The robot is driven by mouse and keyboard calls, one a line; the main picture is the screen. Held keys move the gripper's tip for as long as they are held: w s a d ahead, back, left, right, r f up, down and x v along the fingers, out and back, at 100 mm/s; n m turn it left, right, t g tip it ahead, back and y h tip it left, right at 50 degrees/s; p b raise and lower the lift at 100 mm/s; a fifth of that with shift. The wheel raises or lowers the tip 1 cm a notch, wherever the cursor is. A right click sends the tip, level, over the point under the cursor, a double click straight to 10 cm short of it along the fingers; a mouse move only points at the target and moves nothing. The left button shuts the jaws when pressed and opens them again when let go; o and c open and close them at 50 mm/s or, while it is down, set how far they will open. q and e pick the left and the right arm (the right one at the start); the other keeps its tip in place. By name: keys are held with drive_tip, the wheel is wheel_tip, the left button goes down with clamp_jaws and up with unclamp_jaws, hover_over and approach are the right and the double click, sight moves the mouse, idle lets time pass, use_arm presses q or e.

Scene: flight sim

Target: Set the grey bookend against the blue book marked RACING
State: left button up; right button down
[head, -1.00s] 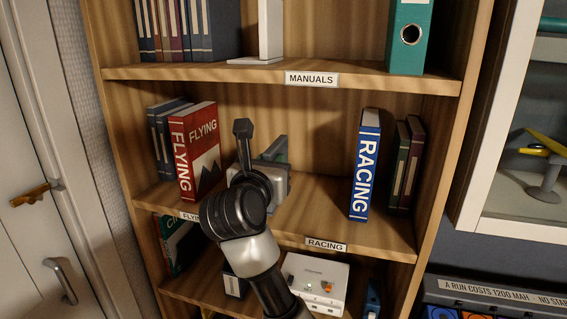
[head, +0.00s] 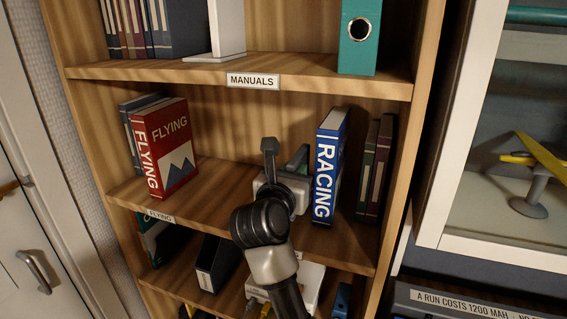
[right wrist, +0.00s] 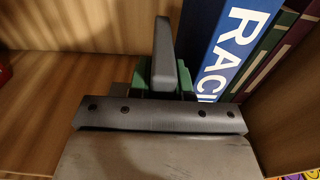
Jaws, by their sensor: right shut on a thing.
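The blue book marked RACING (head: 328,170) stands on the middle shelf, leaning slightly against nothing I can make out on its left. It also fills the upper right of the right wrist view (right wrist: 228,50). My right gripper (head: 297,162) is shut on the grey bookend (right wrist: 164,50), whose upright part shows between the green-edged fingers in the right wrist view. The bookend is just left of the blue book, with a narrow gap seeming to remain between them. The bookend's lower part is hidden by the gripper. My left gripper is not in view.
Dark green and maroon books (head: 375,165) stand right of the blue book. The red FLYING book (head: 165,145) stands at the shelf's left, with bare shelf (head: 215,185) between it and my arm. The MANUALS shelf (head: 150,72) is above.

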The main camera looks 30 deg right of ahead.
drive_tip(key=shift+w+d, duration=0.1)
drive_tip(key=shift+d, duration=0.25)
drive_tip(key=shift+w+a+f, duration=0.1)
drive_tip(key=shift+a+f, duration=0.2)
drive_tip(key=shift+f, duration=0.05)
drive_tip(key=shift+f+b, duration=0.1)
drive_tip(key=shift+b, duration=0.2)
drive_tip(key=shift+f+b, duration=0.3)
drive_tip(key=shift+f, duration=0.15)
drive_tip(key=shift+d+f+b, duration=0.1)
drive_tip(key=shift+f+b, duration=0.35)
drive_tip(key=shift+f, duration=0.15)
drive_tip(key=shift+s+d, duration=0.8)
drive_tip(key=shift+s, duration=0.2)
drive_tip(key=shift+a, duration=0.15)
drive_tip(key=shift+s+d, duration=0.35)
drive_tip(key=shift+d, duration=0.05)
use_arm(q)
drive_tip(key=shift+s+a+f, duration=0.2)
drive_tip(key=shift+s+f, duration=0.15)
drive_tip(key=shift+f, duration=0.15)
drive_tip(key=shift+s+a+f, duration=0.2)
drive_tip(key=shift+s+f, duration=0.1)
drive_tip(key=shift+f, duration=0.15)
use_arm(e)
drive_tip(key=shift+w+a, duration=0.1)
drive_tip(key=shift+w, duration=0.05)
